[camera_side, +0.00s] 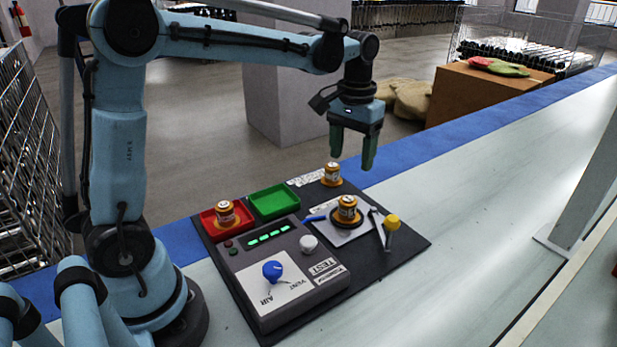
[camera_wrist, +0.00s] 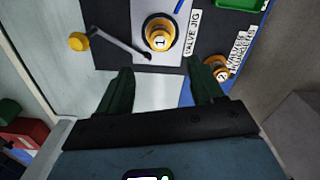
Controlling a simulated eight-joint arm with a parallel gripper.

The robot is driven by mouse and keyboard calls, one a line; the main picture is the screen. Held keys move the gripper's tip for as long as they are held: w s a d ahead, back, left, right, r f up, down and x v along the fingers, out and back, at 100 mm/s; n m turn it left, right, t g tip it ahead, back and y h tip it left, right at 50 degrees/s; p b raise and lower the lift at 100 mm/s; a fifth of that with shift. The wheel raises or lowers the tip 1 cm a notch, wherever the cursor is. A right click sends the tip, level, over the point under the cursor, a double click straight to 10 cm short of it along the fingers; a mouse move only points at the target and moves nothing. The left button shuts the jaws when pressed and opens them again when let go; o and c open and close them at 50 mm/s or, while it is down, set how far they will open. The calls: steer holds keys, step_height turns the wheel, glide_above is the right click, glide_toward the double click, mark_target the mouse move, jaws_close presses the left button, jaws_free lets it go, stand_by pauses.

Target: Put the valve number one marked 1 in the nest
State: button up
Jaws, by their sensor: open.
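An orange-banded valve (camera_side: 347,205) stands upright in the dark ring nest on the valve jig plate (camera_side: 352,236). In the wrist view this valve (camera_wrist: 160,34) shows a pale top with a small dark mark that looks like a 1. A second valve (camera_side: 331,173) stands at the mat's far edge; it also shows in the wrist view (camera_wrist: 217,67), its mark unreadable. A third valve (camera_side: 224,212) stands in the red tray (camera_side: 207,222), its number unreadable. My gripper (camera_side: 353,160) is open and empty, above and beyond the jig; its green fingers also show in the wrist view (camera_wrist: 159,85).
A grey lever with a yellow knob (camera_side: 392,222) stands beside the jig. The test box (camera_side: 285,268) carries a blue knob (camera_side: 272,270) and a white knob (camera_side: 308,243). A green tray (camera_side: 274,202) is empty. The white table on the right is clear.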

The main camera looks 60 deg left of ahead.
steer(key=s+d+f+m+t, duration=0.2)
steer(key=s+t, duration=0.5)
steer(key=s, duration=0.6)
steer(key=shift+d+m, duration=0.5)
steer(key=shift+d, duration=0.2)
